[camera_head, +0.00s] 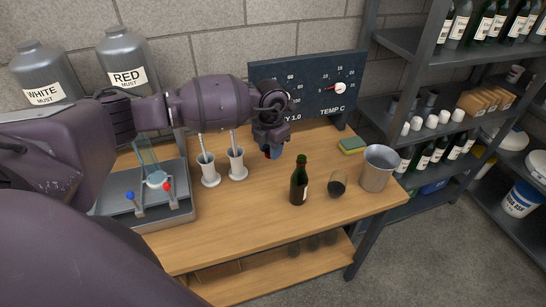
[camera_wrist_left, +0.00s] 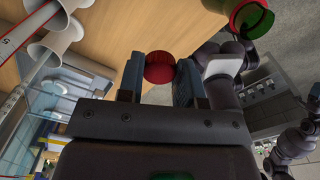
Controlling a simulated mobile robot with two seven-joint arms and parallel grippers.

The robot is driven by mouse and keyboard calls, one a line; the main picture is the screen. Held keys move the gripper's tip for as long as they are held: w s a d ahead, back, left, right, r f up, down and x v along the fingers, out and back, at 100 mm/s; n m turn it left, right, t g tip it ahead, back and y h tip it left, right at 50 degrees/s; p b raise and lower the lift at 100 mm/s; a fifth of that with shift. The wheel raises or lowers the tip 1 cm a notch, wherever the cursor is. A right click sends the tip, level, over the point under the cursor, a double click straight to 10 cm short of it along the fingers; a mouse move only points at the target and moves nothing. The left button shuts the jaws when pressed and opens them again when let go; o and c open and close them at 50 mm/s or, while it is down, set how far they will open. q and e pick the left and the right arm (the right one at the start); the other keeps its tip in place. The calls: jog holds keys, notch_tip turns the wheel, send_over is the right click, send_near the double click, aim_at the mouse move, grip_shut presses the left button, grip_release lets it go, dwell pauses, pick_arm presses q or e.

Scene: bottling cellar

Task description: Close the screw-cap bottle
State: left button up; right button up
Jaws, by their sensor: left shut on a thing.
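The dark green bottle (camera_head: 299,184) stands upright on the wooden table, with a pale label on its side. No cap is visible on its neck. My left gripper (camera_head: 271,152) is above the table, behind and to the left of the bottle, apart from it. In the left wrist view, my left gripper (camera_wrist_left: 160,78) is shut on a red screw cap (camera_wrist_left: 160,66), held between its two fingers. A round green shape at the top right of that view may be the bottle. My right gripper is not in view.
A glass of dark wine (camera_head: 337,186) and a metal bucket (camera_head: 377,168) stand right of the bottle. A sponge (camera_head: 352,145) lies behind them. Two white holders (camera_head: 236,165) with upright sticks and a metal tray (camera_head: 183,208) are on the left. The table's front middle is clear.

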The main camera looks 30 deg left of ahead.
pick_arm(q)
jog(key=shift+r, duration=0.15)
dwell(0.3)
jog(key=shift+s+d+r+m, duration=0.1)
jog(key=shift+d+m, duration=0.2)
jog(key=shift+m, duration=0.4)
jog(key=s+d+r+m+b, duration=0.1)
jog(key=s+d+m, duration=0.3)
jog(key=m, duration=1.2)
jog(key=s+d+r+m+b, duration=0.1)
jog(key=s+d+r+m, duration=0.2)
jog(key=m, duration=1.2)
jog(key=s+d, duration=0.2)
jog(key=d, duration=0.1)
jog(key=shift+s+d+m+b, duration=0.2)
jog(key=shift+d+m+b, duration=0.1)
jog(key=shift+d+m, duration=0.1)
